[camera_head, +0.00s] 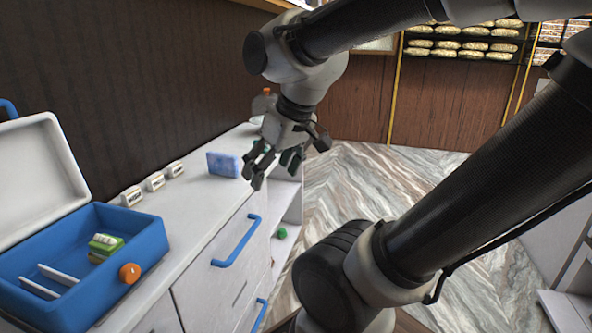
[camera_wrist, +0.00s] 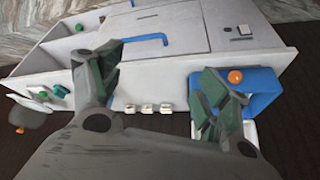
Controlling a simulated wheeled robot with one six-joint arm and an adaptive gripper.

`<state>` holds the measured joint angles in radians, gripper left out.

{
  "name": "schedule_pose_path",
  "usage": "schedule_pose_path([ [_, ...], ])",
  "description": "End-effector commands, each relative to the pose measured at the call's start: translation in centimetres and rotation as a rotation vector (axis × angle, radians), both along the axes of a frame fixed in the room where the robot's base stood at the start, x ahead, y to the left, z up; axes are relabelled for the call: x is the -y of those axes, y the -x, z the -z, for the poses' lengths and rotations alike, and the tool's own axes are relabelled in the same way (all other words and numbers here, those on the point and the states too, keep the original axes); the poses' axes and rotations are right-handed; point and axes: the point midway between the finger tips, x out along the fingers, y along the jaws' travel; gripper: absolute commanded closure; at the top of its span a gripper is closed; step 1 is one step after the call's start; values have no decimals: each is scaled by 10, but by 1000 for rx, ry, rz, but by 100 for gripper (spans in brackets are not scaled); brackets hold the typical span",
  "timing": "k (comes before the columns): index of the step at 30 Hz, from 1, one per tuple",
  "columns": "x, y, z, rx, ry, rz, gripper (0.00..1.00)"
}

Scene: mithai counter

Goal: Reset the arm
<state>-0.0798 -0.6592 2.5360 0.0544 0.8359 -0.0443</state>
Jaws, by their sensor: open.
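My gripper (camera_head: 275,168) hangs from my arm in the head view, above the right front edge of the white counter (camera_head: 196,222). Its fingers are spread apart with nothing between them. In the wrist view my gripper (camera_wrist: 158,95) shows two wide-set fingers with green-grey pads, and the counter lies beyond them. My arm bends across the upper and right side of the head view. The gripper hides part of the counter's far end.
An open blue box (camera_head: 40,293) holds a green-and-white pack (camera_head: 105,244), with an orange knob (camera_head: 130,273) at its front. Small white label blocks (camera_head: 155,181) and a blue sponge-like block (camera_head: 223,164) stand on the counter. Marble floor (camera_head: 375,185) lies clear to the right.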

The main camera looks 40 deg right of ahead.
Motion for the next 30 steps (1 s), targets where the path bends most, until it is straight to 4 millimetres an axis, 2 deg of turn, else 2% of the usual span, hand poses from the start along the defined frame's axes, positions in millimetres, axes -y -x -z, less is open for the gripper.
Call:
schedule_pose_path([
  [1, 13, 17, -3, -12, 12, 44, 24],
  [3, 23, 33, -4, -36, 25, 82, 24],
  [6, 29, 44, -5, -51, 34, 108, 24],
  [24, 29, 44, -5, -54, 34, 105, 24],
  [26, 29, 44, -5, -54, 34, 105, 33],
  [30, 29, 44, -5, -53, 33, 106, 58],
])
